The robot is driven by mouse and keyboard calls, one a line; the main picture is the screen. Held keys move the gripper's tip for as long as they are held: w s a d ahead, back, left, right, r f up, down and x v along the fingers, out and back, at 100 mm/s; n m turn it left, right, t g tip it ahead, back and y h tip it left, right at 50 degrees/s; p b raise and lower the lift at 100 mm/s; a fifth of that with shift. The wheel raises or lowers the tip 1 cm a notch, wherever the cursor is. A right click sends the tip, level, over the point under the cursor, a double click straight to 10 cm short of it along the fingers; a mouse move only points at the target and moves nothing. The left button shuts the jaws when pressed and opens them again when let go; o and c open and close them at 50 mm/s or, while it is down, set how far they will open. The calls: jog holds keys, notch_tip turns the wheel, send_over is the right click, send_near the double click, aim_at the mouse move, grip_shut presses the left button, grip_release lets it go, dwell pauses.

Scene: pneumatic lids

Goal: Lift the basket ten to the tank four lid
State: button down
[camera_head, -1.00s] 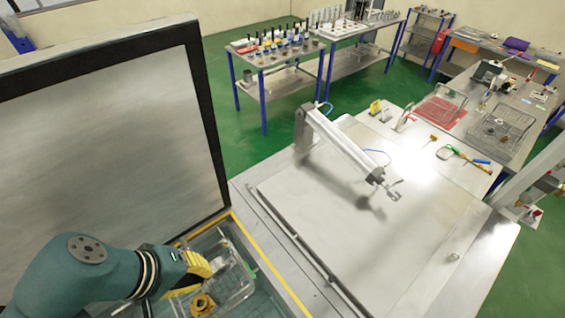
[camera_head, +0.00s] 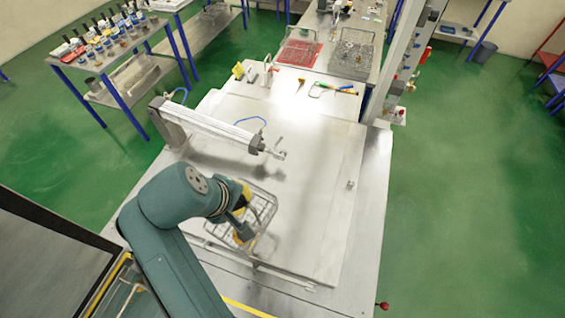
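A wire basket (camera_head: 268,213) hangs at my gripper (camera_head: 243,228) in the head view. The gripper is shut on its near left side, though the arm hides part of the grip. The basket is over the near left part of a closed flat steel lid (camera_head: 315,195); I cannot tell whether it touches the lid. No tank or basket number is readable. A pneumatic arm (camera_head: 215,128) reaches across the far left of the lid, just beyond the basket.
An open tank with a yellow edge (camera_head: 113,280) lies at the lower left. A red basket (camera_head: 298,50) and a grey wire basket (camera_head: 353,55) stand on the far bench. A steel column (camera_head: 400,60) stands at the far right.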

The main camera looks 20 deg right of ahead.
jog(key=w+d+f+n+y+b, duration=0.2)
jog(key=w+d+n+y, duration=0.1)
jog(key=d+n, duration=0.4)
jog(key=w+d+f+n+y+b, duration=0.2)
jog(key=w+d+n+y, duration=0.2)
jog(key=d+n, duration=0.4)
jog(key=shift+w+f+n+y, duration=0.15)
jog(key=shift+w+n+y, duration=0.25)
jog(key=shift+n, duration=2.3)
jog(key=shift+w+d, duration=0.1)
dwell(3.7)
